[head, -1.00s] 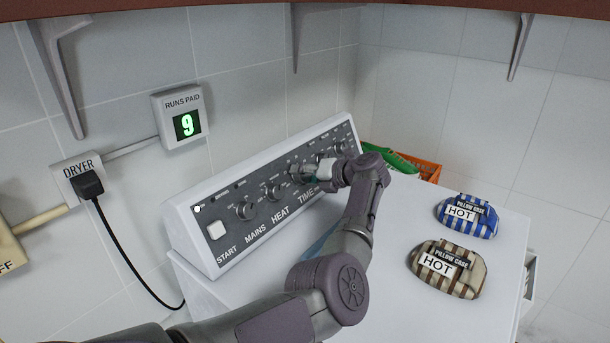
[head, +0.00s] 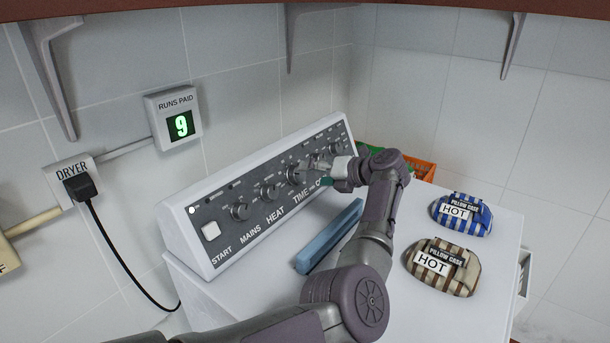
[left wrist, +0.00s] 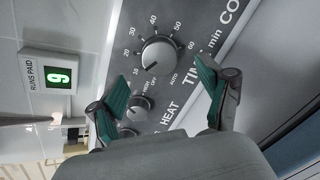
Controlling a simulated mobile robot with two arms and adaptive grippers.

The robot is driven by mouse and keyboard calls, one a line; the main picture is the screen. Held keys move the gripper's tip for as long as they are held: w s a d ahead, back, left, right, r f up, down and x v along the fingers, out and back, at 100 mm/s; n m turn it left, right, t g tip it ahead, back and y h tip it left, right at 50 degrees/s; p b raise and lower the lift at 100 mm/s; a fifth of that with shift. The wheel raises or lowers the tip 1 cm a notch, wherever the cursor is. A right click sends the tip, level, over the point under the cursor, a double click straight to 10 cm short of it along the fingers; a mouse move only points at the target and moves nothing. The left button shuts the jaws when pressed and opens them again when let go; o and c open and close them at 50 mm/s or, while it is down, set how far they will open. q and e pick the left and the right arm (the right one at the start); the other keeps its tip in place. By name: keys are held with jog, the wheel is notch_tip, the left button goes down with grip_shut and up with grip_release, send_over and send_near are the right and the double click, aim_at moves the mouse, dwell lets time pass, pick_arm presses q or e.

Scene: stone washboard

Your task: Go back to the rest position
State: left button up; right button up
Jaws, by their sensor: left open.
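My left gripper (head: 328,174) is in front of the dryer's control panel (head: 225,229), near the TIME knob (head: 296,173). In the left wrist view its two green-padded fingers (left wrist: 163,105) are spread apart with nothing between them. The TIME knob (left wrist: 159,54) shows there beyond the fingertips, apart from them, with a dial marked in minutes. Below it in that view is the HEAT knob (left wrist: 137,109), partly behind a finger. My left arm crosses the dryer top. My right gripper is in neither view.
Two pillow case packs labelled HOT, one blue (head: 462,214) and one brown (head: 442,267), lie on the white dryer top (head: 425,318). A blue bar (head: 329,236) lies by the panel. The RUNS PAID display (head: 180,125) reads 9.

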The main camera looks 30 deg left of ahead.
pick_arm(q)
jog(key=shift+v, duration=0.8)
